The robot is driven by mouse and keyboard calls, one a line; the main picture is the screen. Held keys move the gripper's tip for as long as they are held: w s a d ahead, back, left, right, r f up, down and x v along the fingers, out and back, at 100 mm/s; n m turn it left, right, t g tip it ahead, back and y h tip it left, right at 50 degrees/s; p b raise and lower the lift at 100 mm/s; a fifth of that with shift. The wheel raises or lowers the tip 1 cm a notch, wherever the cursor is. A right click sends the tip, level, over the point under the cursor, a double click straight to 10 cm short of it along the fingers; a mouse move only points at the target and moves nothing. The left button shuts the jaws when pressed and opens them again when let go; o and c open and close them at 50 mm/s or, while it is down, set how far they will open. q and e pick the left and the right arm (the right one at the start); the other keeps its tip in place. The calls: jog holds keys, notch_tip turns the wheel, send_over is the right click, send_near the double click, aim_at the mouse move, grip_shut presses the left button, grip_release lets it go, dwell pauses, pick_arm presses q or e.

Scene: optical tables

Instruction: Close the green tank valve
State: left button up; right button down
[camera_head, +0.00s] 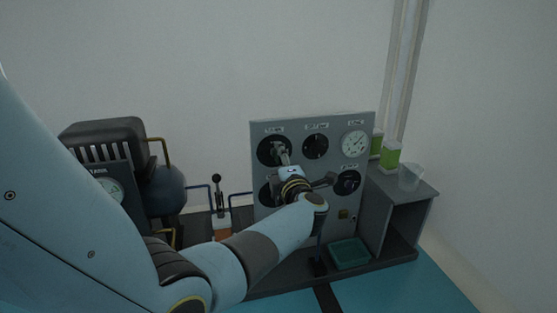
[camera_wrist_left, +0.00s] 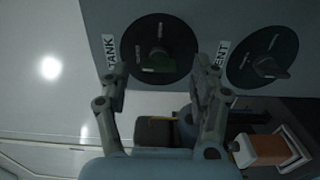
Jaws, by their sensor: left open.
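The green tank valve (camera_wrist_left: 157,62) shows in the left wrist view as a green handle on a black round dial with a TANK label beside it. My left gripper (camera_wrist_left: 158,82) is open, with one finger on each side of the green handle in the wrist view. It looks close to the dial; I cannot tell whether the fingers touch the handle. My right gripper is not in view.
A VENT dial (camera_wrist_left: 262,62) with a grey handle sits beside the tank dial. The panel (camera_head: 318,122) also carries another black dial (camera_head: 315,146) and a white gauge (camera_head: 354,144). A clear beaker (camera_head: 410,177) stands on a grey shelf; a green tray (camera_head: 349,254) lies below the panel.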

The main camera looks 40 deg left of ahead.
pick_arm(q)
jog(key=v, duration=0.6)
dwell(0.3)
